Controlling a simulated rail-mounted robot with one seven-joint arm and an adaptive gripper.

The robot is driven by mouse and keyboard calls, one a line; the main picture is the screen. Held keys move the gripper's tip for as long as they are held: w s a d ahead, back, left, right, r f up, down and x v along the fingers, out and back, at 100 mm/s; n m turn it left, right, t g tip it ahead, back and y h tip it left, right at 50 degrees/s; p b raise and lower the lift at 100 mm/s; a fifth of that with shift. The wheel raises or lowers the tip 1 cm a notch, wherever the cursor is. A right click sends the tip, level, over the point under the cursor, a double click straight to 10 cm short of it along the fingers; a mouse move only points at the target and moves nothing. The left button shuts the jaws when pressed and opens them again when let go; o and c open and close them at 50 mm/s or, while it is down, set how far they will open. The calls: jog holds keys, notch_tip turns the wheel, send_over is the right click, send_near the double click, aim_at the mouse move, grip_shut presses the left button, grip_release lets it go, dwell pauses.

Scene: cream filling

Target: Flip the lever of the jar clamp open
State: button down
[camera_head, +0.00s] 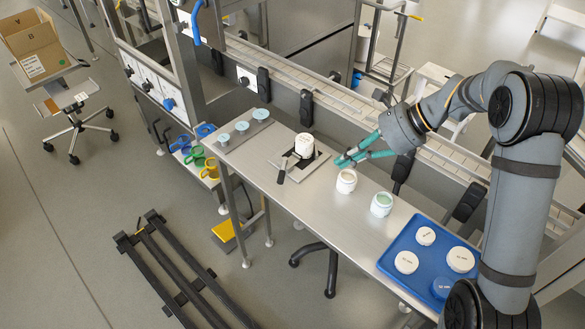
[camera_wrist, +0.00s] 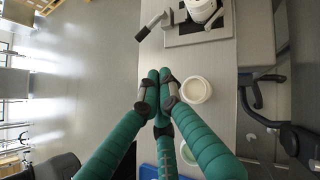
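My gripper (camera_head: 340,161), with teal fingers, is right of the clamp, apart from the lever. Its fingertips come together in the wrist view (camera_wrist: 159,73), with nothing seen between them.
An open white jar (camera_head: 346,181) stands close by my gripper, and a jar with green filling (camera_head: 382,204) is farther right. A blue tray (camera_head: 405,236) holds several white lids. Grey discs (camera_head: 241,127) and coloured mugs (camera_head: 195,156) are at the left. Rails run behind the table.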

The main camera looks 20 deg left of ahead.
aim_at(282, 172)
jog(key=shift+a+f, duration=0.1)
jog(key=x, duration=0.9)
jog(key=shift+s+a+f, duration=0.15)
jog(key=a, duration=0.2)
jog(key=a+p, duration=0.1)
jog(key=a, duration=0.1)
jog(key=shift+s+f, duration=0.15)
jog(key=shift+s, duration=0.05)
jog(key=shift+a+p, duration=0.15)
jog(key=shift+p, duration=0.15)
jog(key=shift+f, duration=0.15)
